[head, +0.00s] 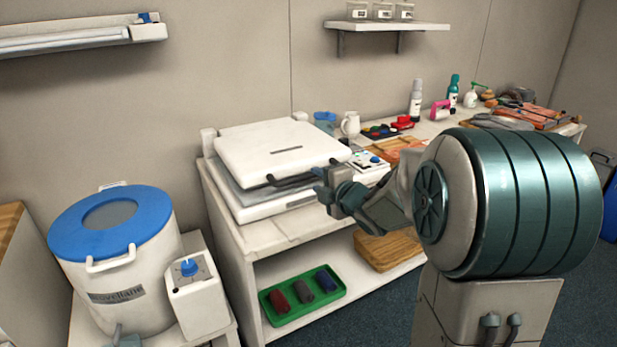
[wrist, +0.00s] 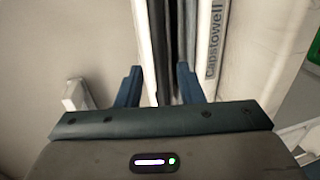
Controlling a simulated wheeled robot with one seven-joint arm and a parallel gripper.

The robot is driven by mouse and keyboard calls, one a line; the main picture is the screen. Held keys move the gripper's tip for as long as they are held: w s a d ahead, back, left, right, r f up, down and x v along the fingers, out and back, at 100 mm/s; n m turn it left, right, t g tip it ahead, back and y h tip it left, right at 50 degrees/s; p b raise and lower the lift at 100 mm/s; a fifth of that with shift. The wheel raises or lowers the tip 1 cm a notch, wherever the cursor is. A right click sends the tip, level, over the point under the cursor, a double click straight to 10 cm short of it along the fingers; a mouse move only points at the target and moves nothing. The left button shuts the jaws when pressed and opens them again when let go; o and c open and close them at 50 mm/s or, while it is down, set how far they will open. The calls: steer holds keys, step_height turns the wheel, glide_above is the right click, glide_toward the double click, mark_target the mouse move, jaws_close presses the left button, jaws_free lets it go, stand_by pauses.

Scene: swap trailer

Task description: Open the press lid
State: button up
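The press stands on the white bench, with a white lid (head: 280,150) above a grey layer and a white base (head: 272,207). A dark gap shows between lid and base, but I cannot tell how far the lid is raised. A dark handle (head: 292,181) runs along the lid's front edge. My gripper (head: 324,187) is at the right end of this front edge. In the wrist view, the two blue fingers of my gripper (wrist: 159,85) are apart. Dark bars (wrist: 174,50) and the lid's white edge show between and beyond them; contact is unclear.
A white drum with a blue lid (head: 108,222) and a control box (head: 195,293) stand at left. A green tray (head: 302,296) and a wooden board (head: 388,248) lie on the lower shelf. A wall shelf (head: 388,26) hangs above the bench. Bottles and tools crowd the bench's right.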

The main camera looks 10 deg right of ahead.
mark_target(311, 176)
steer(key=shift+x, duration=2.8)
steer(key=shift+c, duration=0.3)
steer(key=shift+r, duration=0.1)
jaws_close()
